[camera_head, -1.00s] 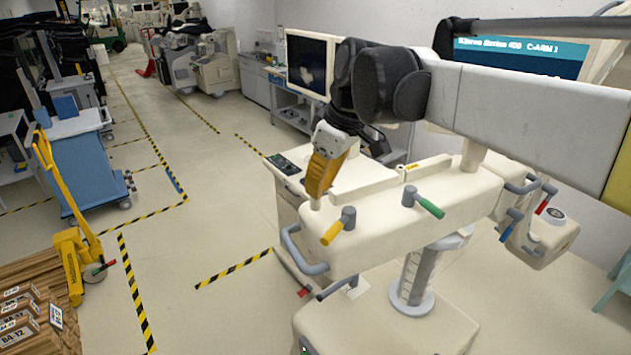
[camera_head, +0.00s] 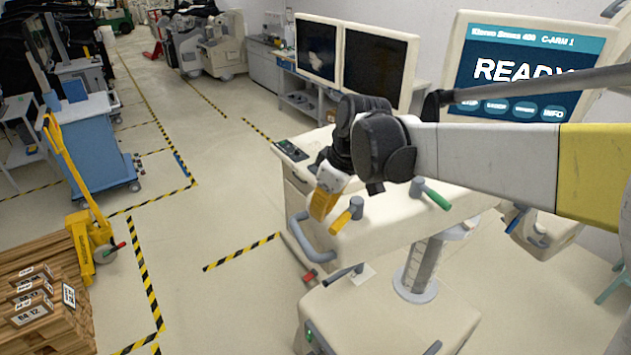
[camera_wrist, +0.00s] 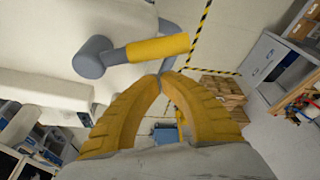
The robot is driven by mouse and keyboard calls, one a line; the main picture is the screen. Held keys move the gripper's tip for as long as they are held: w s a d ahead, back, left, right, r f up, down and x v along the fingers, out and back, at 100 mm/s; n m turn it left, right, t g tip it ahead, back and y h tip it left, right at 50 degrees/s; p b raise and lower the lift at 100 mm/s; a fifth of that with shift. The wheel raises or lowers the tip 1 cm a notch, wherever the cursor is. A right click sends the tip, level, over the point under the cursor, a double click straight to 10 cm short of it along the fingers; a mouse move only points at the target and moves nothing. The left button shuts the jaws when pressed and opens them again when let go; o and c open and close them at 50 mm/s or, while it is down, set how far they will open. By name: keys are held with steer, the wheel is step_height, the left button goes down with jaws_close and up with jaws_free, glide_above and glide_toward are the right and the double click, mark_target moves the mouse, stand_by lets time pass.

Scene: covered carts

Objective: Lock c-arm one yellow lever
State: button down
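The yellow lever (camera_head: 343,219) sticks out from a grey pivot on the side of the cream C-arm unit (camera_head: 395,232). In the wrist view the lever (camera_wrist: 158,48) lies across the picture just beyond my fingertips, its grey pivot to the left. My gripper (camera_head: 316,216) has yellow fingers and is just left of the lever in the head view. In the wrist view the tips of my gripper (camera_wrist: 162,77) meet, with nothing visible between them. Whether they touch the lever I cannot tell. A green lever (camera_head: 432,195) is to the right.
A grey bar handle (camera_head: 310,245) curves out at the unit's left end, close to my gripper. The C-arm screen (camera_head: 520,70) reads READY. A yellow pallet jack (camera_head: 80,200) and a blue cart (camera_head: 88,150) stand left. The floor between is clear.

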mark_target(347, 219)
steer(key=shift+s+d+r, duration=0.25)
steer(key=shift+s+d, duration=0.45)
steer(key=shift+d, duration=0.1)
steer(key=shift+s+d, duration=0.1)
